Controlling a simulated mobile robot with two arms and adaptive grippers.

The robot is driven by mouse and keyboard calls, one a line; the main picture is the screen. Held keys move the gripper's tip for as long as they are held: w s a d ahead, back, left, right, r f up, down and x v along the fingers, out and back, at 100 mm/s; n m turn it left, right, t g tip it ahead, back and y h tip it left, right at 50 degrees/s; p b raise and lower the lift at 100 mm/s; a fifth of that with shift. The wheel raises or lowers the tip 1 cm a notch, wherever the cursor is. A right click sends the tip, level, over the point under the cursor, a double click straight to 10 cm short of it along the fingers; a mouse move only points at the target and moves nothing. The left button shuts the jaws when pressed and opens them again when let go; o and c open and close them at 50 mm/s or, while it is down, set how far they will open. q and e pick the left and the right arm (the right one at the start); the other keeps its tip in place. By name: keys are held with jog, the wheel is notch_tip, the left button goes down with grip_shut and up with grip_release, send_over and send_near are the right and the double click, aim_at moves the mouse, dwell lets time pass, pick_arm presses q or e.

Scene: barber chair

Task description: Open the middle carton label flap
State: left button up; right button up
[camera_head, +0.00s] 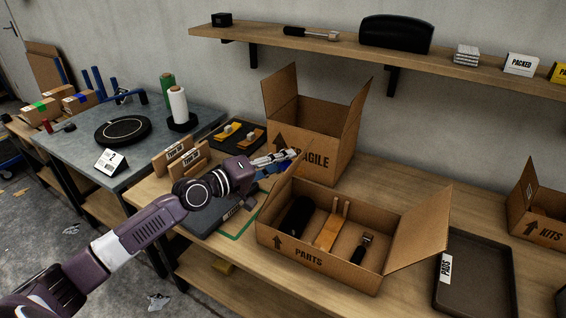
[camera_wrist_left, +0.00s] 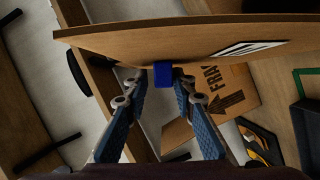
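The middle carton (camera_head: 275,238), marked PARTS, stands on the wooden bench. Its right flap (camera_head: 420,230) leans outward, and its left flap (camera_head: 280,192) stands up, seen nearly edge-on. In the left wrist view a cardboard flap (camera_wrist_left: 200,36) with a white label (camera_wrist_left: 250,47) crosses the top, and a blue tab (camera_wrist_left: 163,78) sticks out from its edge. My left gripper (camera_head: 290,156) is beside the left flap, in front of the FRAGILE carton. Its fingers (camera_wrist_left: 160,80) are apart, one on each side of the blue tab; firm contact is not visible. My right gripper is out of view.
The open FRAGILE carton (camera_head: 327,158) stands close behind my left gripper. The KITS carton (camera_head: 540,222) and a dark tray (camera_head: 475,290) are at the right. Wooden label stands (camera_head: 172,152) are near my left arm. A shelf (camera_head: 350,48) hangs above.

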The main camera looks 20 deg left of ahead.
pick_arm(q)
jog(key=shift+o, duration=0.4)
jog(key=shift+s+f, duration=0.1)
jog(key=shift+f, duration=0.05)
jog(key=shift+s+a, duration=0.25)
jog(key=shift+s, duration=0.2)
jog(key=v, duration=1.1)
